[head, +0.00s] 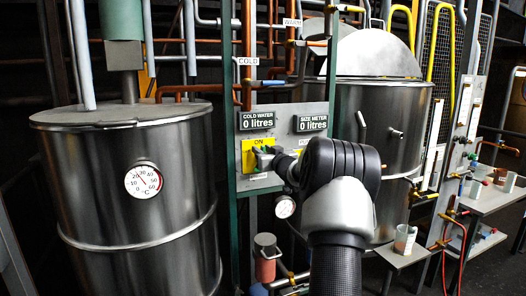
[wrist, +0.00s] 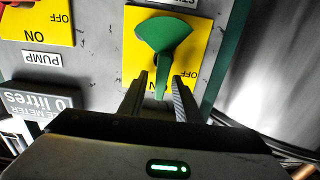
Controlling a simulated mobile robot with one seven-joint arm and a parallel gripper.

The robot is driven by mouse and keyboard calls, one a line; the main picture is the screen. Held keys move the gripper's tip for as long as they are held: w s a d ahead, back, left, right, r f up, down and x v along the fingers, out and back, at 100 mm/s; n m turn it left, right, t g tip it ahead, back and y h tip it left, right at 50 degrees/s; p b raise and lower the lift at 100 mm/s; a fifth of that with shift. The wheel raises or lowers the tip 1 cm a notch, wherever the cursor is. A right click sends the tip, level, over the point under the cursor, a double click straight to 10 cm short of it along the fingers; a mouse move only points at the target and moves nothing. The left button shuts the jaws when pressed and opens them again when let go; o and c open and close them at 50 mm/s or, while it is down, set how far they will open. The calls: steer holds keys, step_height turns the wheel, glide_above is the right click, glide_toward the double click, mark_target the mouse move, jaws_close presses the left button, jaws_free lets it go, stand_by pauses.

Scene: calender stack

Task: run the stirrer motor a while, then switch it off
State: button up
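A green switch handle (wrist: 163,38) sits on a yellow plate (wrist: 135,30) in the wrist view, where the picture is upside down. Its narrow end reaches down between my gripper's fingers (wrist: 160,82). The fingers are open, one on each side of the handle; I cannot tell whether they touch it. The label above the plate is cut off. In the head view the plate (head: 246,145) shows "ON", and my gripper (head: 264,156) is at it, hiding most of the switch. A green-topped, motor-like unit (head: 121,20) stands on the left tank's shaft; I cannot tell whether it turns.
The pump's yellow plate (wrist: 40,35) and "PUMP" label (wrist: 42,57) are beside the switch. The left steel tank (head: 105,215) has a temperature dial (head: 143,180). Another tank (head: 375,110) stands right of the grey panel. Green posts (head: 226,130) flank the panel.

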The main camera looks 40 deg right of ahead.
steer(key=shift+c, duration=0.5)
jaws_close()
steer(key=shift+a, duration=0.1)
steer(key=a+f+n+b, duration=0.1)
steer(key=n+b, duration=0.3)
steer(key=a+n+b, duration=0.1)
steer(key=n+b, duration=0.3)
steer(key=n, duration=0.1)
steer(key=a+f+n+b, duration=0.1)
steer(key=n+b, duration=0.3)
steer(key=shift+w+f+n, duration=0.3)
steer(key=shift+w, duration=0.05)
steer(key=shift+f+n+b, duration=0.25)
steer(key=shift+n+b, duration=0.6)
steer(key=shift+n, duration=0.25)
steer(key=shift+f+n+b, duration=0.25)
steer(key=shift+n+b, duration=0.55)
steer(key=shift+n, duration=0.3)
